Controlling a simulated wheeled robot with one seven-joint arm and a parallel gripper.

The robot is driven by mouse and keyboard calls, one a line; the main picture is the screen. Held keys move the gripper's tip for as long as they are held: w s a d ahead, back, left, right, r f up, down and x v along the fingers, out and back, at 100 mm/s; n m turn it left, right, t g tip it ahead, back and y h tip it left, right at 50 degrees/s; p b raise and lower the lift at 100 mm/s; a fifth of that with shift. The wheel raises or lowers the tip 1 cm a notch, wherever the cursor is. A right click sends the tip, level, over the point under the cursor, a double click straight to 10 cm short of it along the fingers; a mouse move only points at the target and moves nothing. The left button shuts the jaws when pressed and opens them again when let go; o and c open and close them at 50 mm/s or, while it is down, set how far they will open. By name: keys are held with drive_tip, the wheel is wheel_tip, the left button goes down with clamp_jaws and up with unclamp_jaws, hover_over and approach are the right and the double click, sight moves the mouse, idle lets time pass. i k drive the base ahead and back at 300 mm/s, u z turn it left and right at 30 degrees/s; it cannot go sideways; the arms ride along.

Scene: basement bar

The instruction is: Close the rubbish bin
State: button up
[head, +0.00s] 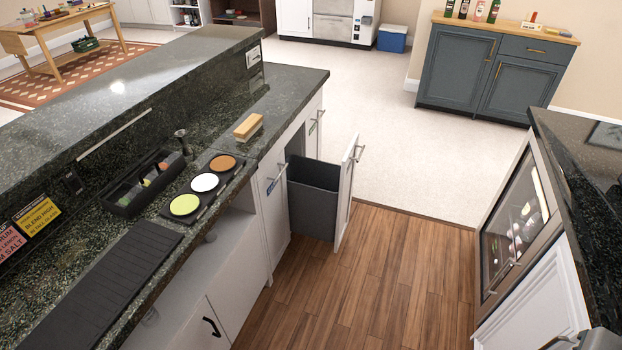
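The rubbish bin is a dark grey container (313,200) on a pull-out drawer in the bar counter's white cabinets. It stands out from the cabinet face over the wooden floor. Its white front panel (346,190) is on the right side of the bin, with a metal handle (359,153) facing right. The bin's top is open, and its inside looks dark.
The dark granite counter (285,90) runs along the left, with a brush, rimmer tray and bottle caddy on it. A second counter with a glass-fronted fridge (515,225) stands at the right. The wooden floor (350,280) between them is clear.

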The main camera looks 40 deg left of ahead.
sight(320, 193)
drive_tip(key=u, duration=0.8)
drive_tip(key=i, duration=1.65)
drive_tip(key=u, duration=0.5)
drive_tip(key=k, duration=0.45)
drive_tip(key=z, duration=0.6)
drive_tip(key=i, duration=0.35)
drive_tip(key=u, duration=0.75)
drive_tip(key=i, duration=0.8)
drive_tip(key=u, duration=0.5)
